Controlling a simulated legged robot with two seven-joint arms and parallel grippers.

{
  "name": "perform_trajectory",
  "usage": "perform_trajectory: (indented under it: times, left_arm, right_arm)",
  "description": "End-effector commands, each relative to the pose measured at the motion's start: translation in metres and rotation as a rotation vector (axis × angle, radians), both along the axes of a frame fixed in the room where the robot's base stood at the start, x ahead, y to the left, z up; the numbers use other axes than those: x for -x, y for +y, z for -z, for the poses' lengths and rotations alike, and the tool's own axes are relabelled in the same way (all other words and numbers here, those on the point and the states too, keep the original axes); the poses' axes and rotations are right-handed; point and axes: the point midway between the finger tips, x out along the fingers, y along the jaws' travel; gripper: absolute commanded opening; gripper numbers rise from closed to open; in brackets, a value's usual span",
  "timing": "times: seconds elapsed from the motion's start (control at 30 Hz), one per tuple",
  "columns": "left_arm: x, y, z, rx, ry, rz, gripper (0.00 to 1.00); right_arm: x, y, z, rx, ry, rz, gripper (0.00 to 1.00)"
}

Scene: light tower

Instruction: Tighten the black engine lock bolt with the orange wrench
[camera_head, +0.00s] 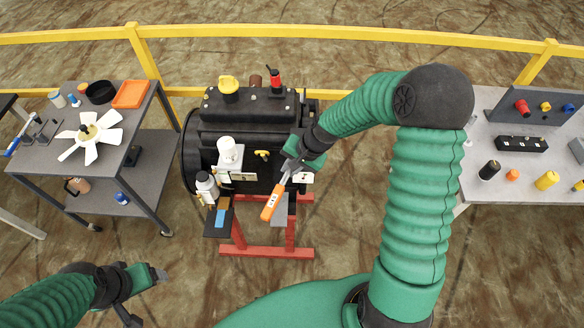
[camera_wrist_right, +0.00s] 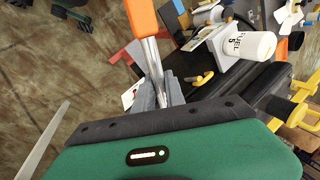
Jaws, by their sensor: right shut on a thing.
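The orange wrench (camera_head: 272,203) is in my right gripper (camera_head: 289,170), in front of the black engine (camera_head: 250,125). The gripper is shut on its metal shank, and the orange handle points down toward the front. In the right wrist view the wrench (camera_wrist_right: 142,18) rises from between the fingers (camera_wrist_right: 160,92). The wrench's working end is hidden. I cannot make out the black lock bolt on the dark engine. My left gripper (camera_head: 148,297) is open and empty at the lower left, away from the engine.
The engine stands on a red frame (camera_head: 265,252), with white bottles (camera_head: 229,152) on its front side. A grey cart (camera_head: 120,160) with a white fan (camera_head: 90,135) is at left. A grey table (camera_head: 475,115) with coloured parts is at right. A yellow rail (camera_head: 300,32) runs behind.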

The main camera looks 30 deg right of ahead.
Motion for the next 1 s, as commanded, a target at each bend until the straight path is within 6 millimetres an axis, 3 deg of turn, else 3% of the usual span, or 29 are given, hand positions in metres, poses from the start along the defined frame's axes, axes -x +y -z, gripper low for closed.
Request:
perform_trajectory:
  times: [0.47, 1.0]
  left_arm:
    - [0.0, 0.0, -0.002, 0.0, 0.0, 0.0, 0.75]
    - [0.0, 0.0, -0.034, 0.0, 0.0, 0.0, 0.75]
  right_arm:
    - [0.005, -0.002, -0.001, -0.004, 0.005, -0.051, 0.0]
    - [0.004, -0.003, -0.04, -0.001, 0.0, -0.051, 0.0]
